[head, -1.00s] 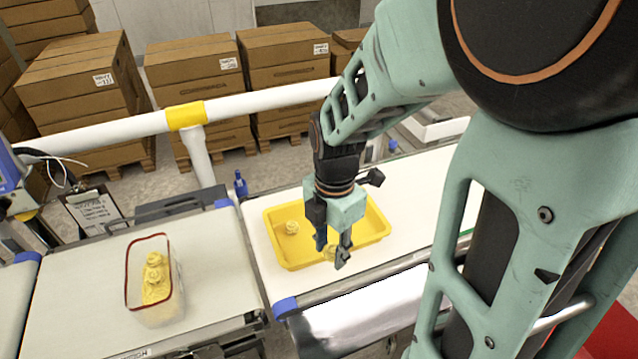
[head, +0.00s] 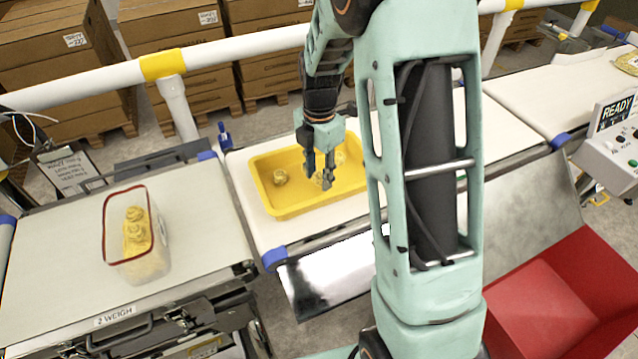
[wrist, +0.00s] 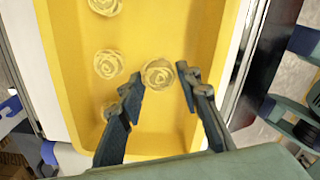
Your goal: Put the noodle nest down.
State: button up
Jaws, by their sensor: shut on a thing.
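A pale yellow noodle nest (wrist: 158,73) sits between my fingertips in the wrist view. My gripper (head: 320,178) is shut on it, low over the yellow tray (head: 283,208). I cannot tell whether the nest touches the tray floor. In the head view the held nest is partly hidden by the fingers. Another nest (wrist: 105,6) is at the wrist view's top edge.
The tray stands on a white belt (head: 240,185). A clear red-rimmed tub (head: 150,265) with nests stands on the weigh belt to the left. A red bin (head: 545,300) is at lower right.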

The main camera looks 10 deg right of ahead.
aim_at(320, 176)
jog(key=shift+f+b, duration=0.4)
jog(key=shift+f, duration=0.8)
jog(key=shift+s, duration=0.1)
jog(key=shift+f, duration=0.15)
jog(key=o, duration=0.6)
notch_tip(320, 176, up, 12)
jog(key=shift+r, duration=0.15)
